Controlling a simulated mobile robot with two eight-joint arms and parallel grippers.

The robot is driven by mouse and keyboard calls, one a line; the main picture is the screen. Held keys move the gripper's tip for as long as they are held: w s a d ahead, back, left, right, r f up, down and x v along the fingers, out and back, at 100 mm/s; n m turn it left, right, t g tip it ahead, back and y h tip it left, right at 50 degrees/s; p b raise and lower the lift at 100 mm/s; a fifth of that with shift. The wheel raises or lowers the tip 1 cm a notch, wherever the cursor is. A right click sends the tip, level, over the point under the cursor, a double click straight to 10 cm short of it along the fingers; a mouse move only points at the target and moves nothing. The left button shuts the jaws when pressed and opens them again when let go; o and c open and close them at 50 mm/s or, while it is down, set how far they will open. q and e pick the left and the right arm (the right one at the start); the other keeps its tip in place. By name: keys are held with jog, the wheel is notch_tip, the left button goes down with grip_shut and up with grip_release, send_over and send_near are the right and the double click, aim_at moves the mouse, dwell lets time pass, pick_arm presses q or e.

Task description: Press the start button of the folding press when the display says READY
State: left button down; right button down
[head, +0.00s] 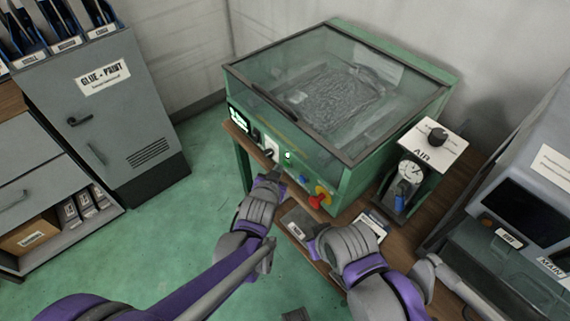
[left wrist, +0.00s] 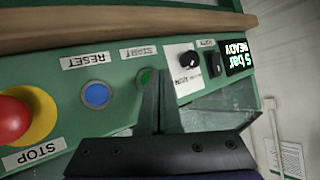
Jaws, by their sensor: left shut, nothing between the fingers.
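The folding press (head: 345,95) is a green cabinet with a clear lid. Its display (left wrist: 236,58) reads READY and 5 bar in the left wrist view, where the panel appears turned over. The green start button (left wrist: 145,78) sits under the START label (left wrist: 138,52); it also shows in the head view (head: 287,156). My left gripper (left wrist: 158,76) is shut and empty, its tips at the start button and partly covering it. I cannot tell whether they touch it. My right gripper is not clearly seen; the right arm's wrist (head: 345,245) is low in front of the press.
Beside the start button are a blue RESET button (left wrist: 96,95), a red STOP button (left wrist: 15,118) and black knobs (left wrist: 189,60). An AIR unit with a gauge (head: 410,171) stands right of the press. A grey cabinet (head: 110,110) stands left, with open green floor between.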

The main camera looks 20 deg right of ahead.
pick_arm(q)
jog(key=shift+w+d, duration=0.2)
jog(key=shift+d, duration=0.3)
dwell(0.7)
jog(key=shift+a, duration=0.1)
jog(key=shift+s+a, duration=0.35)
jog(key=shift+a, duration=0.45)
jog(key=a, duration=0.1)
jog(key=s+a+b, duration=0.1)
jog(key=a, duration=0.2)
jog(key=shift+s+a+b, duration=0.35)
dwell(0.7)
